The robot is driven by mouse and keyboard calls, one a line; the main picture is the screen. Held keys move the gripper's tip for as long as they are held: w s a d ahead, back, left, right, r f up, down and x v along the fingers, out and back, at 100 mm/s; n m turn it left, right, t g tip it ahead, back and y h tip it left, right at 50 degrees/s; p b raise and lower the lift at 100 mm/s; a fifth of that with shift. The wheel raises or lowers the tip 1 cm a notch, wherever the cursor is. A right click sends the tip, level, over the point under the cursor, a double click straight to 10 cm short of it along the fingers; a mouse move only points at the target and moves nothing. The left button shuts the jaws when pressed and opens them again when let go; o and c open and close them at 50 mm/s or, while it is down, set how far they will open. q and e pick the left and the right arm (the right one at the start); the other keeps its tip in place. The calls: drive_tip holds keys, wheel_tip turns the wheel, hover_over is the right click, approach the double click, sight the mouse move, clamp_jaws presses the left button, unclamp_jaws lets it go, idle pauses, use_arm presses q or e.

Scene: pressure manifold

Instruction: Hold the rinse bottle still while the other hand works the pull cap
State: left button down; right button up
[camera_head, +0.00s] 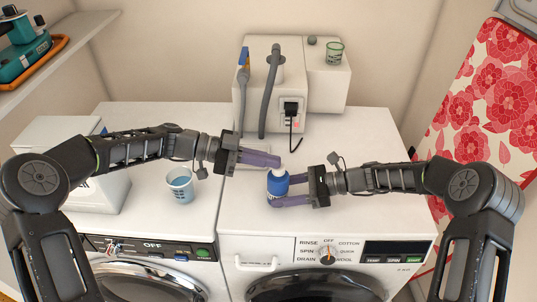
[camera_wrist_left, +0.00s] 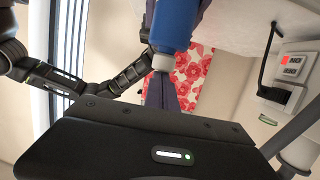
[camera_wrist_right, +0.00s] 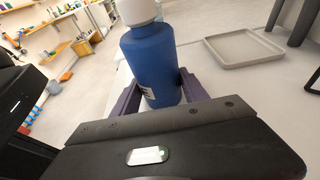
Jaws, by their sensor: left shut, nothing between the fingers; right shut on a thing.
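The rinse bottle (camera_head: 277,186) is blue with a white pull cap (camera_head: 279,171) and stands upright on the right-hand machine's top. My right gripper (camera_head: 278,194) is shut on the bottle's body. In the right wrist view its fingers lie on both sides of the blue bottle (camera_wrist_right: 152,65), and the white cap (camera_wrist_right: 138,10) is cut by the top edge. My left gripper (camera_head: 277,162) is shut and empty, its fingertips at the cap's height. In the left wrist view the cap (camera_wrist_left: 163,62) is close to the fingers; I cannot tell whether they touch.
A clear cup (camera_head: 180,187) stands on the left-hand machine. A white device (camera_head: 262,85) with grey hoses and a black plug (camera_head: 291,106) stands behind the bottle. A shallow grey tray (camera_wrist_right: 243,50) lies beyond it in the right wrist view. A flowered board (camera_head: 490,110) is at right.

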use_arm(q)
drive_tip(key=shift+f, duration=0.25)
drive_tip(key=shift+r, duration=0.1)
wheel_tip(320, 180, up, 4)
drive_tip(key=shift+a+r, duration=0.1)
drive_tip(key=shift+r, duration=0.1)
drive_tip(key=v, duration=0.9)
drive_tip(key=shift+a, duration=0.45)
use_arm(e)
drive_tip(key=o, duration=1.1)
drive_tip(key=shift+c, duration=0.2)
